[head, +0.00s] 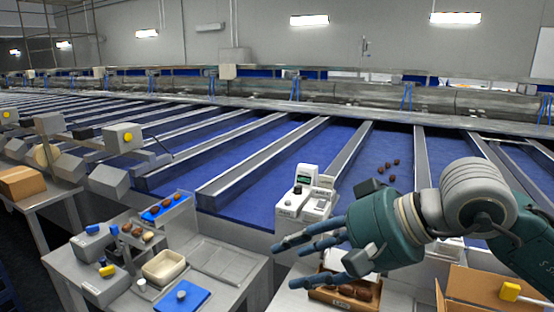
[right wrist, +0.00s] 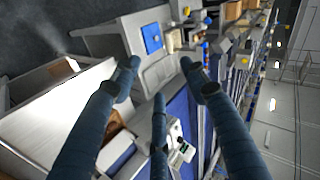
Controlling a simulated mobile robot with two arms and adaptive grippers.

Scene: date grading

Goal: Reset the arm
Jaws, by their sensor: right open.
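My right arm (head: 470,200) reaches in from the right edge of the head view. Its gripper (head: 290,262) points left, with its fingers spread and empty, above the front work surface. In the right wrist view the gripper's three dark blue fingers (right wrist: 160,78) stand apart with nothing between them. A wooden tray with dates (head: 345,294) lies below the gripper and is partly hidden by it. My left gripper is in neither view.
A white scale-like device (head: 305,200) stands just beyond the fingers. A cardboard box (head: 480,290) is below the arm at right. The left table holds a cream tray (head: 164,267) and a blue mat (head: 183,297). Several dates (head: 388,167) lie on the blue conveyor (head: 240,158).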

